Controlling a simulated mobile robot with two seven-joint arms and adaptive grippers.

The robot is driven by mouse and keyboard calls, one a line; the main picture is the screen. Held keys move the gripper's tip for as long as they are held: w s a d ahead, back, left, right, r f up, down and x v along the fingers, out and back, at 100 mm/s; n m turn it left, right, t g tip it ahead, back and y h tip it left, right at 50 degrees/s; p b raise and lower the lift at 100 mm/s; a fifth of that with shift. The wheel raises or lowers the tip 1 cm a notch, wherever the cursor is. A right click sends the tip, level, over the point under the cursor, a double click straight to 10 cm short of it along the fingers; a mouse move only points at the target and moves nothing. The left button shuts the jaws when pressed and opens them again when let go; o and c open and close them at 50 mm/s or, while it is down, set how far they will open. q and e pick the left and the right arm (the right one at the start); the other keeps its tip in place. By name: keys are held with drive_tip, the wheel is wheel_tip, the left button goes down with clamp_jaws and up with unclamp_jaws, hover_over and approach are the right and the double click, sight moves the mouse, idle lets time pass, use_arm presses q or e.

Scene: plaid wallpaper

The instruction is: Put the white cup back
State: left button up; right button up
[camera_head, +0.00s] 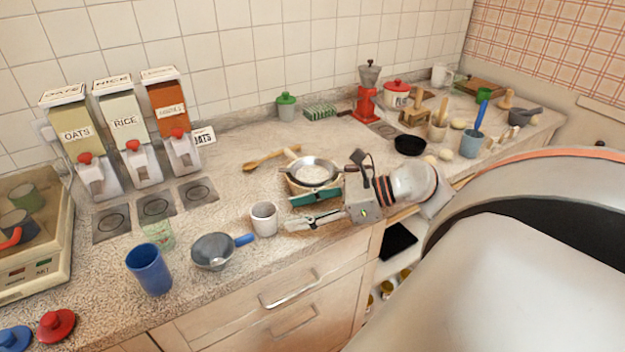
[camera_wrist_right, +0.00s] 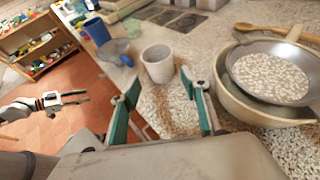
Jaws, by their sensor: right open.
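A white cup (camera_head: 264,219) stands upright near the counter's front edge, right of a grey funnel-like bowl with a blue handle. It also shows in the right wrist view (camera_wrist_right: 157,63), beyond the fingertips. My right gripper (camera_head: 290,225) is open and empty, low over the counter just right of the cup; its green-sided fingers (camera_wrist_right: 160,90) point toward the cup without enclosing it. What looks like my left gripper (camera_wrist_right: 75,97) is small at the left of the wrist view, over the floor and away from the counter. Another white mug (camera_head: 440,75) stands at the far back right.
A pan with pale contents (camera_head: 313,173) sits in a bowl behind my right gripper. The grey bowl (camera_head: 213,250) and a blue cup (camera_head: 149,269) stand left of the white cup. Dispensers (camera_head: 125,130) stand at the back left.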

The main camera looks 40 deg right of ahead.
drive_tip(key=v, duration=0.3)
drive_tip(key=shift+f, duration=0.1)
drive_tip(key=shift+s, duration=0.1)
idle(0.5)
